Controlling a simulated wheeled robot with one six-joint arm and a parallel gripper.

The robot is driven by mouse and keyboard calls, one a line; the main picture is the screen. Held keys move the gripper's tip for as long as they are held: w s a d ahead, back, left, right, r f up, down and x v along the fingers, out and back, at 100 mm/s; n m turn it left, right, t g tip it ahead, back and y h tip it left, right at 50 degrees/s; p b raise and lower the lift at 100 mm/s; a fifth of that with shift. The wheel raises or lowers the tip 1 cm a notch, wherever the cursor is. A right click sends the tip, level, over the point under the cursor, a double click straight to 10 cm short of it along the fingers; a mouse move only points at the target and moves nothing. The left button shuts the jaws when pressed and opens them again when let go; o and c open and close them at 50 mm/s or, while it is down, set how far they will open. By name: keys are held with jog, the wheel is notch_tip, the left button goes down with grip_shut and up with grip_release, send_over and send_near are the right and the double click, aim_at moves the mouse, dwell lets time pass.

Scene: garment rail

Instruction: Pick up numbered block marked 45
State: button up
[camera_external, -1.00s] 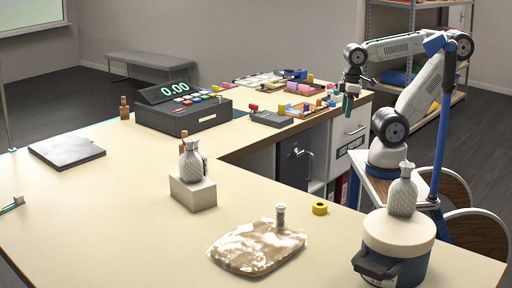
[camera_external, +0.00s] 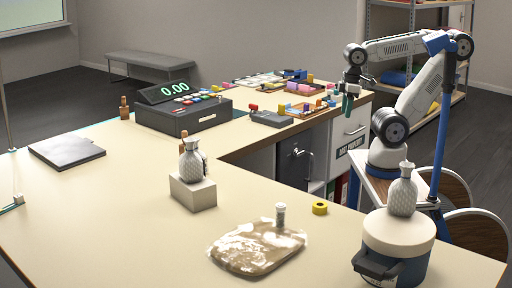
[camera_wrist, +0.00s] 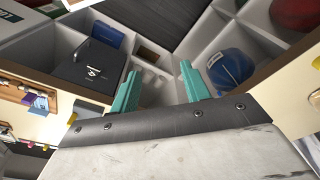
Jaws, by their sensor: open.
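No block with a readable 45 shows; marks on the small coloured blocks are too small to read. In the external view several coloured blocks (camera_external: 305,107) sit on and around a wooden tray (camera_external: 287,113) at the counter's far right end. In the wrist view a tray with blocks (camera_wrist: 38,98) shows at the left edge, away from the fingers. My gripper (camera_external: 348,101) hangs beside the counter's right end, to the right of the blocks. Its two teal fingers (camera_wrist: 160,86) are apart with nothing between them.
A drawer unit (camera_external: 349,127) stands under the counter near my gripper. In the wrist view, compartments below hold a dark box (camera_wrist: 92,66) and a blue rounded thing (camera_wrist: 230,67). A cash register (camera_external: 183,112) stands left of the blocks.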

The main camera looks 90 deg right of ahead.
jog(key=shift+c, duration=0.2)
jog(key=w+a+f+t, duration=0.1)
jog(key=w+f, duration=0.3)
jog(key=w, duration=1.2)
jog(key=w+a+f+t, duration=0.1)
jog(key=w+f+t, duration=0.3)
jog(key=w, duration=1.3)
jog(key=w+a+f+t, duration=0.1)
jog(key=w+f, duration=0.5)
jog(key=w, duration=1)
jog(key=shift+w+a+t, duration=0.25)
jog(key=shift+a+t, duration=0.1)
jog(key=shift+t, duration=0.55)
jog(key=w+r+t, duration=0.4)
jog(key=w+r, duration=0.2)
jog(key=r, duration=0.1)
jog(key=x, duration=0.7)
jog(key=shift+w+d+f, duration=0.15)
jog(key=shift+w, duration=0.05)
grip_shut()
